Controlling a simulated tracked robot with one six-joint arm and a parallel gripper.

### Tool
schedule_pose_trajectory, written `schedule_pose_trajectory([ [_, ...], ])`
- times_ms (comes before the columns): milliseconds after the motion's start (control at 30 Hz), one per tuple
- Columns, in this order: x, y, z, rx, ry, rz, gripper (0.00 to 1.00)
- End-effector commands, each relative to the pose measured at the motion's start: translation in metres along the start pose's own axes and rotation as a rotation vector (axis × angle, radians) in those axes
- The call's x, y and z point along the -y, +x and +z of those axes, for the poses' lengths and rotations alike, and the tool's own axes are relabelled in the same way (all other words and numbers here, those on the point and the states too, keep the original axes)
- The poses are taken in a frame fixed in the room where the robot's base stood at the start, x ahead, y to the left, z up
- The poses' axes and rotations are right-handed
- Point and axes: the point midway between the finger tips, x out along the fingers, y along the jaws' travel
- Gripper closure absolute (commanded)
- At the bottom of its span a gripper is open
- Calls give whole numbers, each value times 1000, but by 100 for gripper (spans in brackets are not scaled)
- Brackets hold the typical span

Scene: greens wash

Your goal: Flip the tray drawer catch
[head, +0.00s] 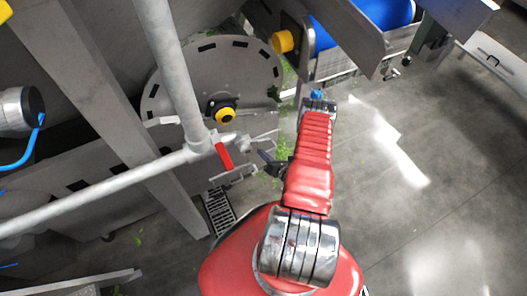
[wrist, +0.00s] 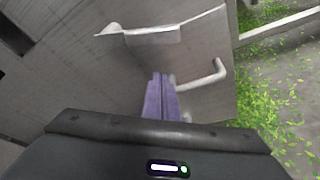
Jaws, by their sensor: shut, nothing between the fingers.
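In the wrist view a grey metal panel (wrist: 212,110), which looks like the tray drawer's front, stands ahead of my gripper (wrist: 157,78). A pale bent bar (wrist: 218,72) sticks out from the panel; I cannot tell if it is the catch or a handle. My gripper's purple fingers are together and empty, just left of the bar. They overlap the panel in the picture; contact cannot be told. In the head view my gripper (head: 265,156) shows small and dark, left of my red arm, near the machine's lower side.
A pale lipped edge (wrist: 150,34) runs along the panel's top. Green leaf scraps (wrist: 275,100) litter the floor at right. In the head view a grey pipe rail (head: 110,190) with a red lever (head: 224,156) stands left of my arm. The floor (head: 420,200) at right is open.

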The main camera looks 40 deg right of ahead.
Motion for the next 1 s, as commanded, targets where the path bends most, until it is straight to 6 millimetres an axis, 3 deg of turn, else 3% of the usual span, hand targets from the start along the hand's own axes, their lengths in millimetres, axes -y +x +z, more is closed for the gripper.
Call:
schedule_pose_trajectory([
  [700, -8, -88, 0, 0, 0, 0, 100],
  [1000, -10, -98, 0, -2, -1, 3, 100],
])
